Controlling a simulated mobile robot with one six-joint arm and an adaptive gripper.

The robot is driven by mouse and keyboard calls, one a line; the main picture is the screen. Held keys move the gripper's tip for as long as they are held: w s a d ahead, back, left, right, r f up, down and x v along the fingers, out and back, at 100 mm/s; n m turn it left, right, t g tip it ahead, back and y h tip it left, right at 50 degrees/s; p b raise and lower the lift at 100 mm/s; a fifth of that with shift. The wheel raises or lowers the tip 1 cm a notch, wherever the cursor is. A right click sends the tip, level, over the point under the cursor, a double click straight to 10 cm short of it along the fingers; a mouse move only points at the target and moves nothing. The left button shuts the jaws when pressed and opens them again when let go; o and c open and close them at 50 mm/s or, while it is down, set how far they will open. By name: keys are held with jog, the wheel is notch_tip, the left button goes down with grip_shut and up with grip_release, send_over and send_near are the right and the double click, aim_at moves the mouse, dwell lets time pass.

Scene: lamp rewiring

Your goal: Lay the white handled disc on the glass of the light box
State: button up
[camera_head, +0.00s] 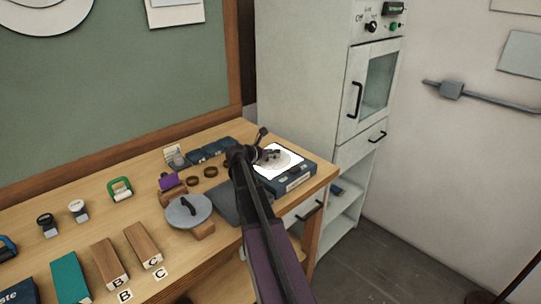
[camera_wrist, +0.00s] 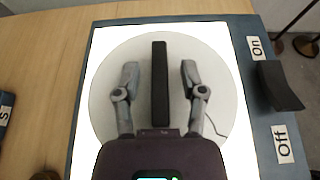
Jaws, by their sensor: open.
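The white disc (camera_wrist: 220,75) lies flat on the lit glass (camera_wrist: 235,160) of the light box (camera_wrist: 262,120) in the wrist view. Its dark bar handle (camera_wrist: 160,85) stands up across the middle. My gripper (camera_wrist: 160,67) is open above the disc, with one finger on each side of the handle and a visible gap on both sides. In the head view my gripper (camera_head: 268,157) hides part of the disc (camera_head: 285,160) on the light box (camera_head: 292,182) at the bench's right end.
A black switch (camera_wrist: 280,85) with On and Off labels is on the light box's right side. A grey disc with a dark handle (camera_head: 187,211) is left of my arm. Blocks and small tools crowd the bench (camera_head: 84,187). A tall cabinet (camera_head: 305,75) stands behind the light box.

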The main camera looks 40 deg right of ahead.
jog(key=shift+r, duration=0.15)
jog(key=shift+a+r, duration=0.1)
jog(key=shift+a, duration=0.05)
jog(key=p+v, duration=0.4)
jog(key=v, duration=0.7)
jog(key=shift+a+r+p, duration=0.15)
jog(key=shift+a+p, duration=0.15)
jog(key=shift+p, duration=0.1)
jog(key=shift+s, duration=0.1)
